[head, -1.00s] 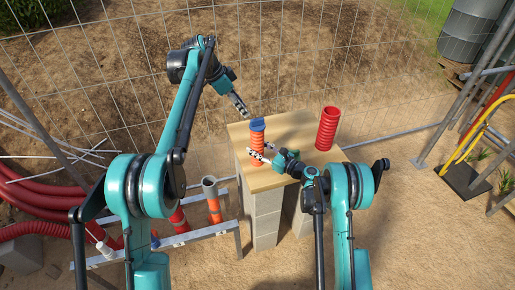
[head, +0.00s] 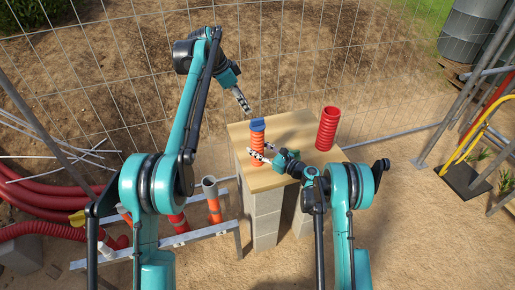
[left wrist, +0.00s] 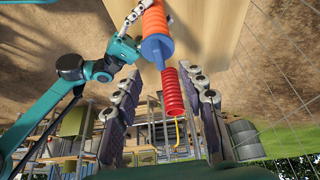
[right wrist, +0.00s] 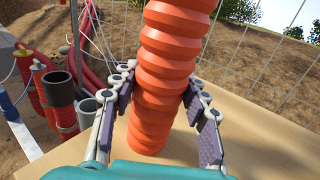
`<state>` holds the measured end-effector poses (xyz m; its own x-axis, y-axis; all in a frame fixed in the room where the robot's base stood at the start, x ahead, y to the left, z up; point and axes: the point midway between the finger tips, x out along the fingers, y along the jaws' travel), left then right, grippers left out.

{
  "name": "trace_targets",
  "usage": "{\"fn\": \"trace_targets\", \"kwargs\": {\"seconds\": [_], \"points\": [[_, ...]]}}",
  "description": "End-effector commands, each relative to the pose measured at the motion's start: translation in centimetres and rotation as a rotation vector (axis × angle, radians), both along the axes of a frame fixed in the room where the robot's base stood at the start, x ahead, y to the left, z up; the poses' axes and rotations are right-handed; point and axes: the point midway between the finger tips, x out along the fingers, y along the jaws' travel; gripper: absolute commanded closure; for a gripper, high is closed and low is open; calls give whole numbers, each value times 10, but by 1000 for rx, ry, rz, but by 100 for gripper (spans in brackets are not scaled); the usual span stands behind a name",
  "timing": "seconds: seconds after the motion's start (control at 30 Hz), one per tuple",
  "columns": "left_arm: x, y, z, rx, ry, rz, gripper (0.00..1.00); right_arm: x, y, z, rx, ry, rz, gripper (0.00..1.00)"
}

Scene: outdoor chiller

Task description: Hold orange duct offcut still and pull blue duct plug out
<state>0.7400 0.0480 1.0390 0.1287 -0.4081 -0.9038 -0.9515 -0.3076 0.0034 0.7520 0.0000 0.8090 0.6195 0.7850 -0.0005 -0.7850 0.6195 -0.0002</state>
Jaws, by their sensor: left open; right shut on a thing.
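The orange duct offcut (head: 257,143) stands upright on the wooden table, and the blue duct plug (head: 257,124) sits in its top end. In the left wrist view the plug (left wrist: 157,50) shows as a blue collar on the orange duct (left wrist: 153,20). My right gripper (head: 262,155) is shut on the lower part of the duct; the right wrist view shows a finger on each side of the ribbed duct (right wrist: 168,60). My left gripper (head: 246,107) is open and empty, a little above and left of the plug, its fingers (left wrist: 160,105) pointing toward it.
A red ribbed duct (head: 328,128) stands on the table (head: 290,130) to the right of the offcut. A mesh fence runs behind the table. A metal rack with orange and grey pipes (head: 211,195) stands to the left.

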Motion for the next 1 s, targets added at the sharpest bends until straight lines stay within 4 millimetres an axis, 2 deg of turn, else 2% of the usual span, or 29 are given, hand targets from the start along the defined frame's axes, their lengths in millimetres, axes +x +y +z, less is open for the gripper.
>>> {"fn": "trace_targets", "kwargs": {"seconds": [0.2, 0.37, 0.8, 1.0], "points": [[1, -8, 14, 74, 22, -2, 59, 0, 0, 0, 0, 0, 0, 100], [1, -11, 11, 90, 25, 1, 59, 0, 0, 0, 0, 0, 0, 100], [7, -32, -49, 89, 24, 1, 59, 0, 0, 0, 0, 0, 0, 100], [9, -39, -69, 89, 25, 1, 59, 0, 0, 0, 0, 0, 0, 100]]}}
